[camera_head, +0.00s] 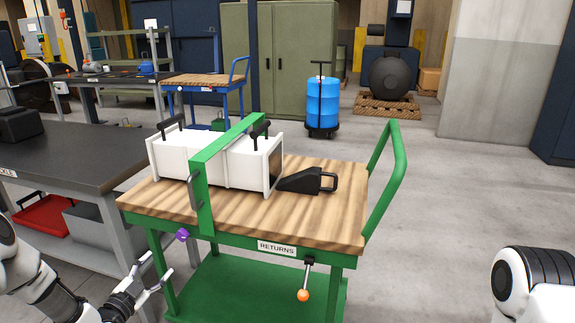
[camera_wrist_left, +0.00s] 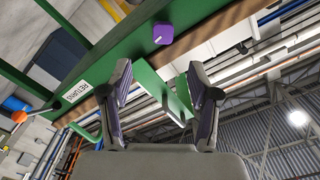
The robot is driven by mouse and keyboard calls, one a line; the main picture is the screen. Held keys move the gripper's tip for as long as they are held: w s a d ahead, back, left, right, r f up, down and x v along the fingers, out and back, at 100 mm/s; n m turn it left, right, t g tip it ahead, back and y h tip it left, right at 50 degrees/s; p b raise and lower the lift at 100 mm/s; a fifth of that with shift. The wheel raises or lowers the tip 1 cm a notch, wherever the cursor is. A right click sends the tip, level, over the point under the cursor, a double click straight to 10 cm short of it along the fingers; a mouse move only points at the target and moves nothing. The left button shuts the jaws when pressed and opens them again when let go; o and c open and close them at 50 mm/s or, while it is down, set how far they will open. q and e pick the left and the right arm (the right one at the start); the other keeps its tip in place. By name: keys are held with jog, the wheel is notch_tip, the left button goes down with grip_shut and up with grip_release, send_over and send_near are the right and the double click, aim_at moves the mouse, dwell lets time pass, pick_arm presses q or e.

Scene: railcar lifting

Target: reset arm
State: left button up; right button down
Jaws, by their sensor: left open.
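My left gripper (camera_head: 146,280) is at the lower left in the head view, in front of the green returns cart (camera_head: 300,262) and below its top. Its fingers are spread and nothing is between them. In the left wrist view the open fingers (camera_wrist_left: 160,105) point up past the cart's front edge, with the purple knob (camera_wrist_left: 163,33) beyond them. That knob (camera_head: 182,235) sits on the cart's front left. Part of my right arm (camera_head: 540,285) shows at the lower right of the head view; its gripper is out of view.
On the cart's wooden top (camera_head: 335,225) stand a white case (camera_head: 245,165) behind a green strap-like bar (camera_head: 205,190), and a black wedge (camera_head: 302,180). An orange-tipped lever (camera_head: 304,290) hangs in front. A dark workbench (camera_head: 70,160) stands left. Floor to the right is clear.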

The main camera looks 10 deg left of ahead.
pick_arm(q)
jog(key=s+d+f+m+g+h, duration=0.1)
jog(key=s+d+f+g, duration=0.2)
jog(key=d+f, duration=0.45)
jog(key=s+d+f+m+g+h, duration=0.1)
jog(key=s+d+f+g+h, duration=0.2)
jog(key=d, duration=0.8)
jog(key=s+d+f+n+g+y, duration=0.25)
jog(key=s+d+f+g, duration=0.2)
jog(key=s+f, duration=0.5)
jog(key=s+a+n+g+y, duration=0.3)
jog(key=s+n+g, duration=0.45)
jog(key=s, duration=1.15)
notch_tip(320, 180, up, 17)
jog(key=p, duration=1.6)
jog(key=shift+w+d+f+n, duration=0.15)
jog(key=shift+d+f+n, duration=0.05)
jog(key=shift+n, duration=0.2)
